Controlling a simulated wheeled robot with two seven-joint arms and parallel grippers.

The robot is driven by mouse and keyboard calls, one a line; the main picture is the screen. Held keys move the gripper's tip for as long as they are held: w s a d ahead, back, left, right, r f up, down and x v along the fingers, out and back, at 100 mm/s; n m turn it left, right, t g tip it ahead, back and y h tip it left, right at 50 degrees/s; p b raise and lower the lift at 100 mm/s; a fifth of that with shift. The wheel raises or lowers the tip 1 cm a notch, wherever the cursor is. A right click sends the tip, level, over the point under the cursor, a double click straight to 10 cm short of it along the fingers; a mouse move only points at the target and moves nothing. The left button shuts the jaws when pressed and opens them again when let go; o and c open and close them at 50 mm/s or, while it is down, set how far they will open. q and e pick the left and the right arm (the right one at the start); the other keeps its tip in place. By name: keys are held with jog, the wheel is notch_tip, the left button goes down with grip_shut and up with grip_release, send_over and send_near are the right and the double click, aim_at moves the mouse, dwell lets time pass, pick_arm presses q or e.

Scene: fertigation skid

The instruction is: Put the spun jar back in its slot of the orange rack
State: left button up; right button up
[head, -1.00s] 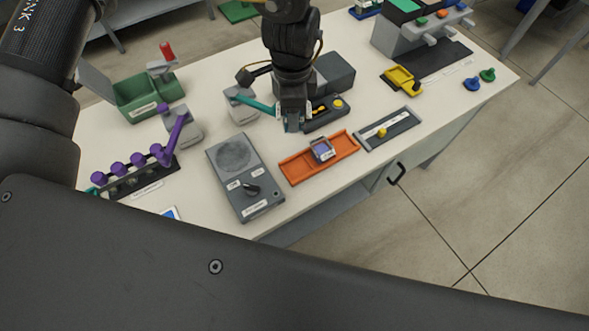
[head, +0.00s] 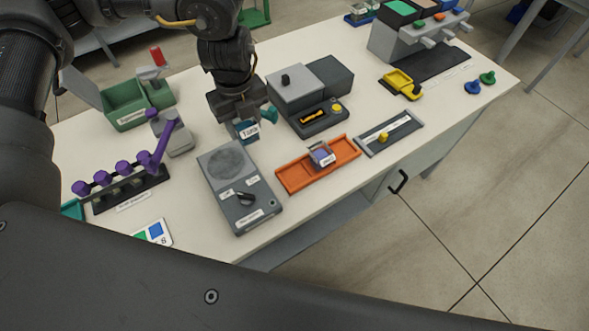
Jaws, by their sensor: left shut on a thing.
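My left gripper (head: 242,117) reaches in from the left and is shut on a small jar (head: 247,131) with a dark blue tint and a white label. It holds the jar above the table, beyond the grey stirrer-like plate and to the left of the orange rack. The orange rack (head: 292,181) lies near the table's front edge, with another labelled jar (head: 321,156) in its middle. The rack's left and right parts look empty. The held jar's upper part is hidden by the fingers. My right gripper is not in view.
A grey plate device with a knob (head: 240,186) stands left of the rack. A grey machine with a yellow button (head: 310,95) stands behind the rack. A grey tray with a yellow knob (head: 389,132) lies to its right. A purple-capped row (head: 125,180) is at left.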

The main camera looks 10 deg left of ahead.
pick_arm(q)
jog(key=d+f, duration=0.2)
jog(key=d, duration=0.1)
jog(key=d+f+p, duration=0.1)
jog(key=d+f, duration=0.1)
jog(key=d, duration=0.2)
jog(key=s+d+f+p, duration=0.1)
jog(key=d+f, duration=0.2)
jog(key=shift+d, duration=0.2)
jog(key=shift+d+f, duration=0.5)
jog(key=shift+f, duration=0.2)
jog(key=f, duration=0.2)
jog(key=f+p, duration=0.1)
jog(key=shift+d+f, duration=0.1)
jog(key=shift+d, duration=0.15)
jog(key=shift+f, duration=0.2)
